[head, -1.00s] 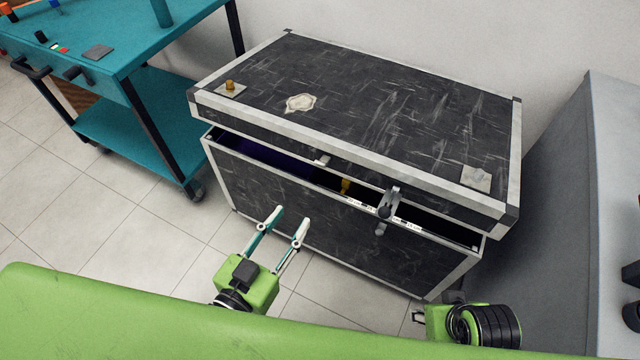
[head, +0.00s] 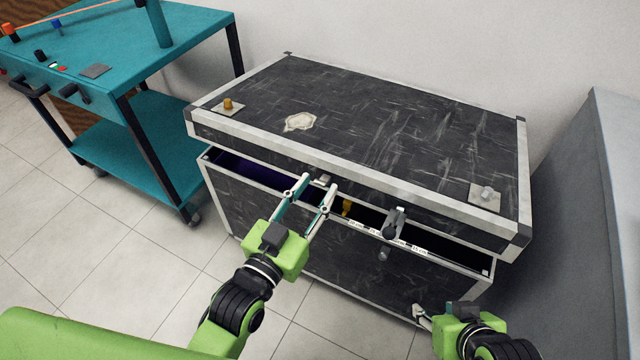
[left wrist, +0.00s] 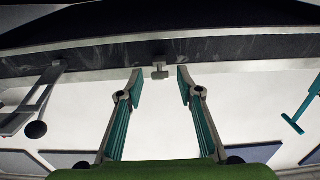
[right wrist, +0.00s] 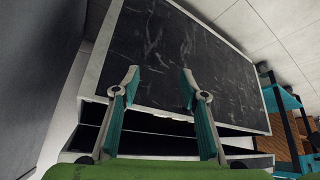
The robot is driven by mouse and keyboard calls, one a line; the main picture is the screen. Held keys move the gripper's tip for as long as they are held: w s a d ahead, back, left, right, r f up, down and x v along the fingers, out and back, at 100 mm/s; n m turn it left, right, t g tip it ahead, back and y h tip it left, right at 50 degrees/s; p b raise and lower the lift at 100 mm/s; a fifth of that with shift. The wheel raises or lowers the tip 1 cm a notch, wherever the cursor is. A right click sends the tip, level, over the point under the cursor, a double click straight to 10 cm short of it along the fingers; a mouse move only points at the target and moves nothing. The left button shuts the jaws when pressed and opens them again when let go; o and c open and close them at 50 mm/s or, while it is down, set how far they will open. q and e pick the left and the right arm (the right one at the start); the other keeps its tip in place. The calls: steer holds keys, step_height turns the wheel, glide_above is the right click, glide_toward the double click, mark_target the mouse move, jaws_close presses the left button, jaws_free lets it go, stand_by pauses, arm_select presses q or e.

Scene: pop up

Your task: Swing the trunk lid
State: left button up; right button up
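A black trunk with pale metal edging stands against the wall, and its lid (head: 360,120) is raised a little, with a dark gap above the trunk body (head: 270,215). The lid's front edge also shows in the left wrist view (left wrist: 240,45). My left gripper (head: 319,185) is open at the front of the gap, near a small catch (head: 323,179) under the lid edge; in the left wrist view the catch (left wrist: 160,70) lies between and beyond the fingertips. My right gripper (right wrist: 160,78) is open and empty, low near the trunk's front right corner.
A latch (head: 395,222) sits at the trunk front, right of my left gripper. A yellow item (head: 347,206) shows inside the gap. A teal cart (head: 120,60) stands at the left and a grey cabinet (head: 590,210) at the right. Floor at the left front is clear.

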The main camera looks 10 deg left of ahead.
arm_select(q)
steer(key=shift+x, duration=1.25)
arm_select(e)
steer(key=shift+w+a+r+t, duration=0.2)
steer(key=shift+w+r+t, duration=0.1)
steer(key=shift+w, duration=0.3)
steer(key=shift+w+a+r+t, duration=0.2)
steer(key=shift+w+r+t, duration=0.1)
steer(key=shift+w, duration=0.25)
arm_select(q)
jaws_close()
steer(key=shift+r, duration=0.1)
arm_select(e)
steer(key=shift+r, duration=0.1)
